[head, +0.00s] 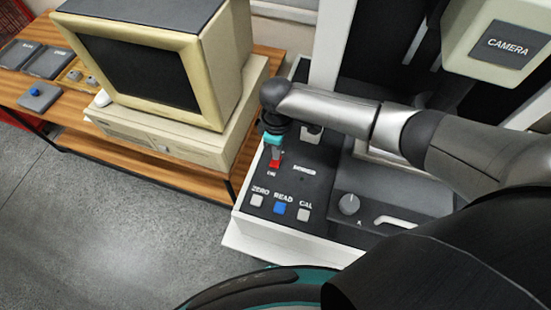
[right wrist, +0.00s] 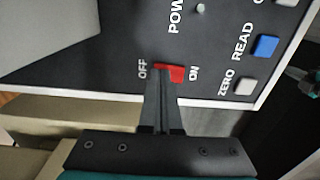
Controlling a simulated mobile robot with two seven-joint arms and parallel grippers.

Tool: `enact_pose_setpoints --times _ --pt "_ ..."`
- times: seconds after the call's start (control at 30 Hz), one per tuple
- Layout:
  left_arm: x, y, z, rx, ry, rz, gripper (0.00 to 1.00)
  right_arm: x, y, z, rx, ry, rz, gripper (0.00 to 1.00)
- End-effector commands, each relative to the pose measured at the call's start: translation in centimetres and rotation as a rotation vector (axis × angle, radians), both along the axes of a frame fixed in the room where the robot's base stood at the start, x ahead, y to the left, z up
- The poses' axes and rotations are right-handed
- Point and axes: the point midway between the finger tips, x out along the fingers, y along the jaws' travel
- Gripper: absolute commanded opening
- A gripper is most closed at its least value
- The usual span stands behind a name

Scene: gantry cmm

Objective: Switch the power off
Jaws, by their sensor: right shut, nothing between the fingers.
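The red power switch (head: 275,163) is on the dark control panel, above the ZERO, READ and CAL buttons. In the right wrist view the red switch (right wrist: 174,73) lies between the labels OFF, at left, and ON, at right. My right gripper (right wrist: 164,80) is shut and empty. Its fingertips overlap the OFF-side part of the switch; I cannot tell whether they touch it. In the head view the right gripper (head: 274,146) points down just above the switch and hides part of it. Which way the switch is set is unclear. My left gripper is not in view.
ZERO (head: 257,200), READ (head: 279,208) and CAL (head: 303,214) buttons sit close to the switch. A knob (head: 348,204) is to their right. A monitor (head: 150,60) on a wooden desk (head: 150,160) stands left of the panel. Open floor lies in front.

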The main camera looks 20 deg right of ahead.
Motion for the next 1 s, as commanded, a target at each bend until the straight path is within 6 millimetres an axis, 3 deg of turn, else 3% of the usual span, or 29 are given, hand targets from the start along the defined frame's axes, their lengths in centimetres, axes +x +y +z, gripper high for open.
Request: enact_pose_setpoints --times 0.77,1.0 --pt "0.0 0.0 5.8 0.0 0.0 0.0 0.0 -0.1 0.0 5.1 0.0 0.001 0.001 0.0" --pt "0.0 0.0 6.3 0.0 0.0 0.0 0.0 0.0 0.0 6.8 0.0 0.0 0.0 0.0"
